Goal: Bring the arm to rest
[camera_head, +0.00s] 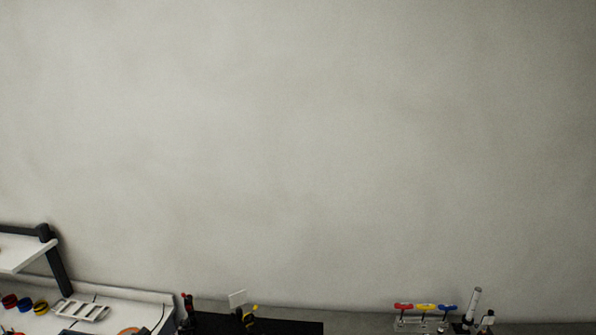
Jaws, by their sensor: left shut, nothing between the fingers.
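Neither of my grippers can be made out in the head view, and no part of my arms is clearly visible. The view is mostly a bare wall (300,150), with only the back strip of the bench along the bottom edge. Whatever lies lower on the bench is out of the picture.
At the lower left is a white instrument (150,297) with a raised dark-hinged panel (20,252), a white slotted rack (80,310) and coloured rings (25,304). Dark tools (188,304) stand beside a black mat (290,327). Red-, yellow- and blue-handled drivers (426,307) stand at right.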

